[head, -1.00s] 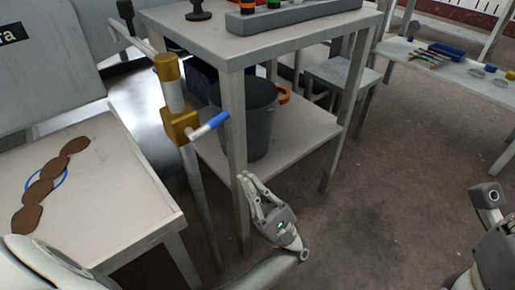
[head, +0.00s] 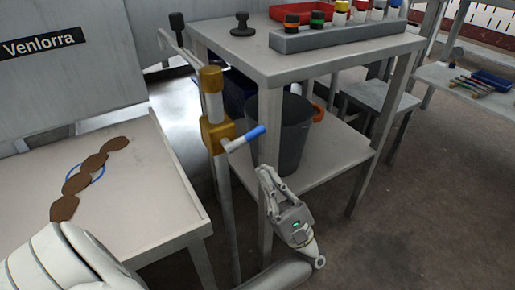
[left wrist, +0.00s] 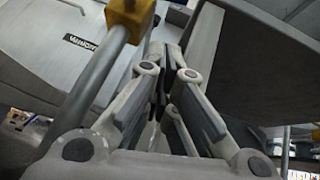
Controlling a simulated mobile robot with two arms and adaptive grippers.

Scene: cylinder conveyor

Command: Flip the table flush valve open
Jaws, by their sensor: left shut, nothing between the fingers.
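The flush valve is a gold body (head: 217,134) on an upright grey pipe beside the front leg of a metal table. Its lever (head: 245,138) has a blue grip and sticks out to the right, tilted slightly up. The gold body also shows at the top of the left wrist view (left wrist: 131,17); the lever cannot be made out there. My left gripper (head: 265,171) is shut and empty, below and slightly right of the lever, apart from it in the picture. Its fingers also show close together in the left wrist view (left wrist: 173,52). My right gripper is out of view.
The metal table (head: 280,72) has a lower shelf with a dark bucket (head: 291,135) behind the lever. A pale table (head: 137,195) with brown discs stands at the left. A stool (head: 380,97) stands behind. Open floor lies at the right.

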